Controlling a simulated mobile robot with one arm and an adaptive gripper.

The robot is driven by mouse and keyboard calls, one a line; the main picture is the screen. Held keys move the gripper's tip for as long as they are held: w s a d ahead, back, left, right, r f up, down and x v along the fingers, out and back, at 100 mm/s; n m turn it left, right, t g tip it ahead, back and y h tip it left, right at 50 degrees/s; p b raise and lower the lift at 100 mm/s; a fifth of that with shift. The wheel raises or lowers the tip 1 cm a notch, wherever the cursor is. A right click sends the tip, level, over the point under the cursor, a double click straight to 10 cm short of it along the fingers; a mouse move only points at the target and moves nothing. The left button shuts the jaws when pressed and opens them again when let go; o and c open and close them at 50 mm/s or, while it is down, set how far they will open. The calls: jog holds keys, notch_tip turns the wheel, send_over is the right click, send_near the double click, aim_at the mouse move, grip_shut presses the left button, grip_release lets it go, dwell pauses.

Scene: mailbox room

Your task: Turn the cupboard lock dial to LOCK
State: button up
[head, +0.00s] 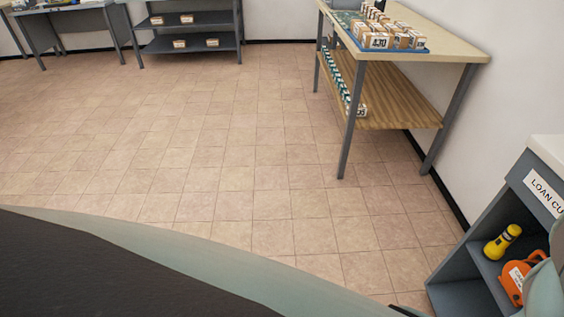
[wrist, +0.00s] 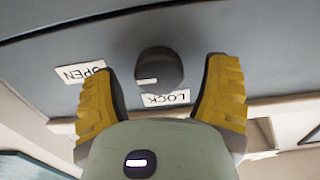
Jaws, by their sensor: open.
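The dark round lock dial (wrist: 160,66) is on a grey panel in the wrist view. A short white mark shows at its lower left. The OPEN label (wrist: 80,72) is left of the dial and the LOCK label (wrist: 166,98) is just below it; both look upside down. My gripper (wrist: 161,72) is open, with one yellow finger on each side of the dial and gaps visible between. I cannot tell its distance from the panel. The grey cupboard (head: 462,262) with a cut-off "LOAN CU" sign (head: 545,190) is at the head view's lower right; the dial is not visible there.
The cupboard's open shelves hold a yellow torch (head: 502,243) and an orange item (head: 519,277). A table (head: 455,48) with boxes stands at the back right. A dark shelf unit (head: 190,40) is at the back. The tiled floor (head: 220,140) between is clear.

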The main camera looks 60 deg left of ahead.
jog(key=shift+w+d, duration=0.2)
jog(key=shift+w, duration=0.05)
jog(key=shift+c, duration=0.3)
jog(key=shift+a, duration=0.1)
jog(key=c, duration=1.1)
